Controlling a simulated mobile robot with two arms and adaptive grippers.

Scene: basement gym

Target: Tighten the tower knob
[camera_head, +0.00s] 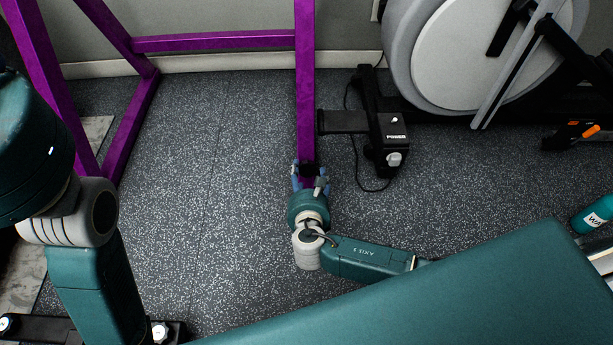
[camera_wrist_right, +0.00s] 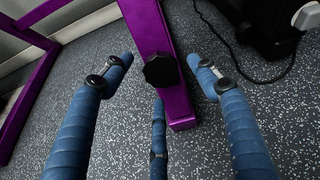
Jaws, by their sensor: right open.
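The tower knob is a black lobed knob (camera_wrist_right: 161,70) on a purple upright post (camera_wrist_right: 147,27). In the head view the knob (camera_head: 308,170) is partly covered by my right gripper (camera_head: 309,172) near the foot of the post (camera_head: 305,80). In the right wrist view my right gripper (camera_wrist_right: 163,78) is open, its blue fingers spread on both sides of the knob and one below it. The fingers look apart from the knob. My left arm shows at the left of the head view, but its gripper is out of view.
A black power unit (camera_head: 390,135) with a cable stands right of the post. A large grey-white wheel machine (camera_head: 480,50) is behind it. Speckled floor (camera_head: 215,180) left of the post is clear.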

